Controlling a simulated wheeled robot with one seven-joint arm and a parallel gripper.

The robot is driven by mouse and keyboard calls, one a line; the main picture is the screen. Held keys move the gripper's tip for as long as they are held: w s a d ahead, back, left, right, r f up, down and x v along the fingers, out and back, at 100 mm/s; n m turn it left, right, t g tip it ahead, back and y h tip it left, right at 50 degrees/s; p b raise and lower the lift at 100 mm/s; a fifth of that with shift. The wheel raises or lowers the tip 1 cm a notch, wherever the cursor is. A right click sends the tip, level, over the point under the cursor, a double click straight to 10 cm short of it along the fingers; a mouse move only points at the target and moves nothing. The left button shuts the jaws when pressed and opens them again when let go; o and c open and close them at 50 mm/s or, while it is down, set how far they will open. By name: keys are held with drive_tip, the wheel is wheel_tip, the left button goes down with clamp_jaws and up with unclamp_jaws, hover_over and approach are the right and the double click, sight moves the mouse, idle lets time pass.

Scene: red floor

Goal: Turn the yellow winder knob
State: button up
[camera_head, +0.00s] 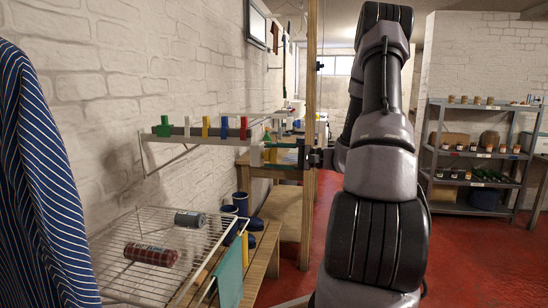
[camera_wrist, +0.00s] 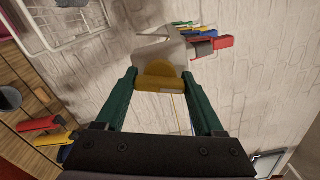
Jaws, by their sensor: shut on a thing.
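The yellow winder knob (camera_wrist: 160,77) shows in the wrist view as a half-round piece in front of a pale housing (camera_wrist: 158,48). My gripper (camera_wrist: 159,74) has its green fingers on both sides of the knob and is shut on it. In the head view my gripper (camera_head: 283,155) is at the right end of the wall rail, beside the wooden post. The knob is mostly hidden there by the fingers, and its turn angle cannot be told.
A wall rail (camera_head: 190,140) carries several coloured pegs left of my gripper. A wooden post (camera_head: 311,100) stands close on its right. A white wire rack (camera_head: 125,240) with rolls and striped cloth (camera_head: 40,170) are at left. Metal shelves (camera_head: 470,185) stand at right; red floor (camera_head: 470,265) is open.

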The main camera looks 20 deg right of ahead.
drive_tip(key=shift+f, duration=0.1)
drive_tip(key=o, duration=1.4)
drive_tip(key=shift+d, duration=0.1)
drive_tip(key=v, duration=1)
drive_tip(key=shift+s+d, duration=0.3)
